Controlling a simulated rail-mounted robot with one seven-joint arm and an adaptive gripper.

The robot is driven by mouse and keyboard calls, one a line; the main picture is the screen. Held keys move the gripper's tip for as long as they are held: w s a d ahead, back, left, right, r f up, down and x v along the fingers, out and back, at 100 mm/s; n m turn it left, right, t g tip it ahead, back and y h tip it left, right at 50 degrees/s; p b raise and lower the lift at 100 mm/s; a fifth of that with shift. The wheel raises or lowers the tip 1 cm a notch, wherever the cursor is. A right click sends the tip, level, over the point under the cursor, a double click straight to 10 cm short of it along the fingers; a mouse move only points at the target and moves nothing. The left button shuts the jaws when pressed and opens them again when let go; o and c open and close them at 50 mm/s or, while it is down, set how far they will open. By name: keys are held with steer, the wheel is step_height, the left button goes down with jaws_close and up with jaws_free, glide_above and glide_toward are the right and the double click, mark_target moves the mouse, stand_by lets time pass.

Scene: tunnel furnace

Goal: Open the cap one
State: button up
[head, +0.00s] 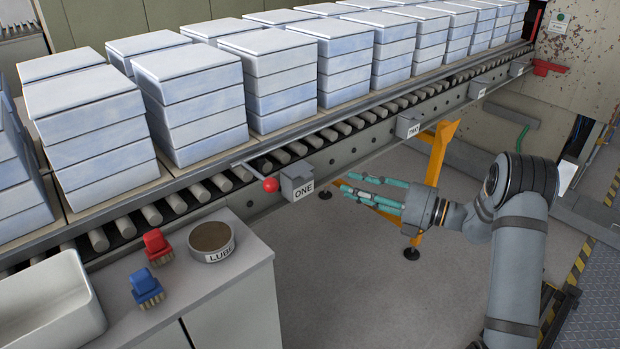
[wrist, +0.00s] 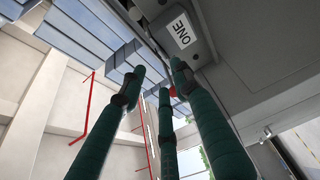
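Cap one is a grey box-shaped cap labelled ONE (head: 298,187) on the side rail of the conveyor, and it looks closed. In the wrist view the ONE cap (wrist: 182,35) is at the top, just beyond the fingertips. A lever with a red ball knob (head: 270,185) sticks out just left of it; part of the red knob also shows behind the fingers in the wrist view. My gripper (head: 350,183) has teal fingers pointing left at the cap, a short way to its right and apart from it. The fingers are spread and empty in the wrist view (wrist: 158,75).
Stacked pale blocks (head: 195,110) stand on the roller conveyor above. A cabinet at lower left holds a LUBE tin (head: 212,255), red brush (head: 157,246), blue brush (head: 146,288) and white tray (head: 85,280). An orange support leg (head: 440,150) stands behind my gripper.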

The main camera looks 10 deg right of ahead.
steer(key=m, duration=0.1)
glide_toward(300, 171)
steer(key=x, duration=0.5)
steer(key=shift+s+a, duration=0.15)
steer(key=shift+a, duration=0.2)
steer(key=c, duration=0.8)
stand_by(0.3)
